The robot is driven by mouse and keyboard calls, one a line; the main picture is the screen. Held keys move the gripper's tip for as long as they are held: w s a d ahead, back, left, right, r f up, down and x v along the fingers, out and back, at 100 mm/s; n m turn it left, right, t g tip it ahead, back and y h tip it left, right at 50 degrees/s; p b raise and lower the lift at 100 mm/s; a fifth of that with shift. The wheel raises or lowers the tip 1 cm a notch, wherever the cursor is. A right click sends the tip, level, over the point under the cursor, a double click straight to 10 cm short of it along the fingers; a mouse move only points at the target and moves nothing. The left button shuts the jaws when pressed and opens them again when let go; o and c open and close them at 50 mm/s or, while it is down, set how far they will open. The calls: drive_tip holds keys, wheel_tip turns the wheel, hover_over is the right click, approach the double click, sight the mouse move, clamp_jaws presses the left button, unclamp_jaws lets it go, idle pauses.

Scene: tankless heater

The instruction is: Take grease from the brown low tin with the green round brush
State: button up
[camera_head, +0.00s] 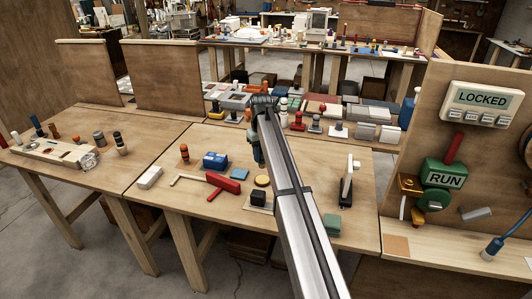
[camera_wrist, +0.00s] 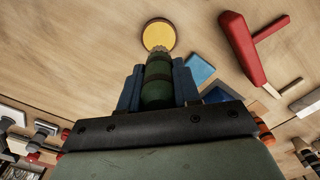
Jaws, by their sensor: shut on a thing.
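My gripper (camera_wrist: 158,88) is shut on the green round brush (camera_wrist: 158,82), which points away from the wrist with its bristle end outward. In the head view the brush (camera_head: 255,150) hangs down below my gripper, partly hidden by my arm. The brown low tin (camera_wrist: 159,35) is round, with a yellow top surface and a thin brown rim. In the wrist view the brush tip overlaps the tin's near edge. In the head view the tin (camera_head: 262,181) stands on the middle table just below the brush tip. I cannot tell whether they touch.
A red tool (camera_head: 222,183) and a blue box (camera_head: 215,160) lie to the left. A black stand (camera_head: 346,192) is to the right. Crowded parts fill the back.

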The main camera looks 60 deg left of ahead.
sight(262, 167)
drive_tip(key=shift+f, duration=2.65)
drive_tip(key=shift+f, duration=0.55)
drive_tip(key=shift+r, duration=0.1)
drive_tip(key=shift+r, duration=3.45)
